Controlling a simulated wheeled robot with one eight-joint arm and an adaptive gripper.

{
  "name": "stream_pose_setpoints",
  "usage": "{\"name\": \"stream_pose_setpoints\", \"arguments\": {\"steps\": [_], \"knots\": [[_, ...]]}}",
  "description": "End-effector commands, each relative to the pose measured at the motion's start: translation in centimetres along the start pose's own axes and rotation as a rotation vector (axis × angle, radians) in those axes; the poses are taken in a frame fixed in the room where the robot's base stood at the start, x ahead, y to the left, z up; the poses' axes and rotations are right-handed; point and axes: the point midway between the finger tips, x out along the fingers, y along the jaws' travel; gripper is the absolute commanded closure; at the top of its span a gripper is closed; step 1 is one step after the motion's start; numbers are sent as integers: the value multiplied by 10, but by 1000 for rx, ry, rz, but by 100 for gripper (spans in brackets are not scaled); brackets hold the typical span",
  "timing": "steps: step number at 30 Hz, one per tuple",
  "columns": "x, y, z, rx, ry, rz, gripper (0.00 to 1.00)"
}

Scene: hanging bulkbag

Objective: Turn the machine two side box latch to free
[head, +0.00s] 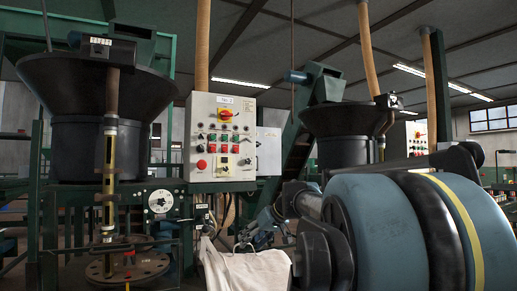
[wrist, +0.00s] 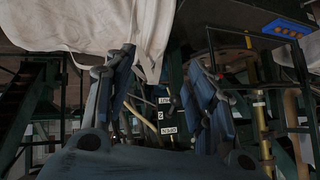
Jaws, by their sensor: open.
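The control box of the machine (head: 223,137) is pale grey, with a red-and-yellow rotary switch and several buttons. To its left a round white dial (head: 160,201) sits on the green frame. Small labelled dark parts (head: 202,210) show below the control box. Small white labels (wrist: 165,115) also show between my fingers in the wrist view, on a dark part; I cannot make out the latch itself. My gripper (head: 256,236) (wrist: 163,95) is open, with its two blue fingers apart and nothing clearly between them. It is in front of the machine, above the bag.
A pale bulk bag (head: 245,270) hangs just below my gripper; its cloth (wrist: 90,25) and a loop are close to the left finger in the wrist view. Black hoppers (head: 95,95) (head: 340,118) stand left and right. A blue tray (wrist: 287,28) is at upper right.

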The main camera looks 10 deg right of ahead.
Motion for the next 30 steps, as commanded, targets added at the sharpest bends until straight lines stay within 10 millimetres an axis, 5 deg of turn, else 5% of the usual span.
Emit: {"name": "stream_pose_setpoints", "arguments": {"steps": [1, 6, 12, 16, 21, 30], "knots": [[-13, 5, -47, -22, 85, -13, 50], [-67, 29, -191, -109, 380, 2, 50], [-139, 77, -316, -160, 649, 116, 50], [-172, 102, -359, -170, 746, 188, 50], [-190, 118, -381, -173, 795, 234, 50], [-169, 123, -407, -174, 798, 234, 50]]}}
